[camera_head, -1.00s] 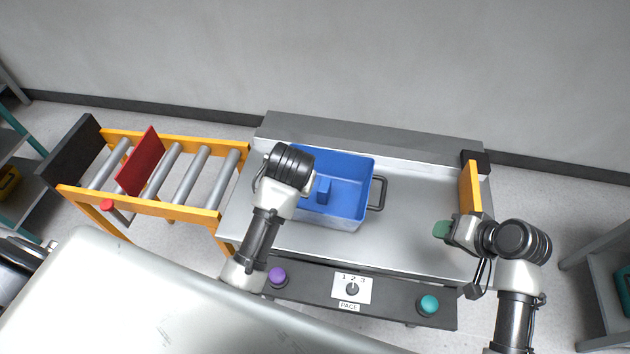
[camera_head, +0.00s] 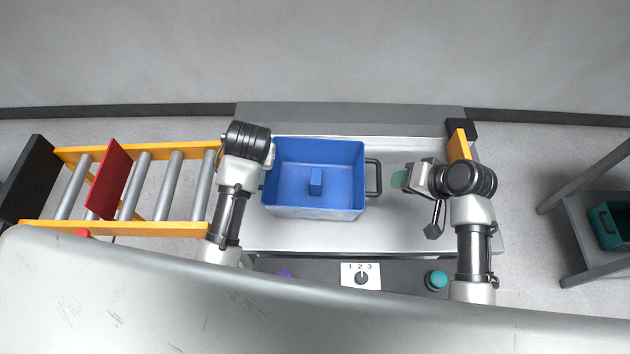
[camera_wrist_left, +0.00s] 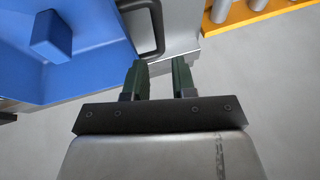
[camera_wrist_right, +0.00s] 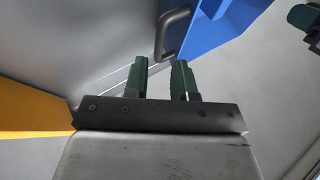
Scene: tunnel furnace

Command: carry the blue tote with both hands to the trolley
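The blue tote (camera_head: 315,212) stands upright on the grey metal table, with a small blue block (camera_head: 316,182) inside. Its right handle (camera_head: 378,177) is clear in the head view; the left handle shows in the left wrist view (camera_wrist_left: 158,30). My left gripper (camera_wrist_left: 159,78) is open, its fingers just short of that handle; its fingertips are hidden by the wrist in the head view. My right gripper (camera_head: 400,179) is right of the tote, apart from the right handle. The right wrist view shows it open and empty (camera_wrist_right: 160,78). I cannot pick out the trolley for certain.
A yellow roller conveyor (camera_head: 120,228) with a red plate (camera_head: 108,178) adjoins the table on the left. A yellow plate (camera_head: 458,145) stands at the table's right end. A grey shelf frame (camera_head: 590,268) with a teal bin (camera_head: 606,225) is at far right. A control panel (camera_head: 322,273) lies in front.

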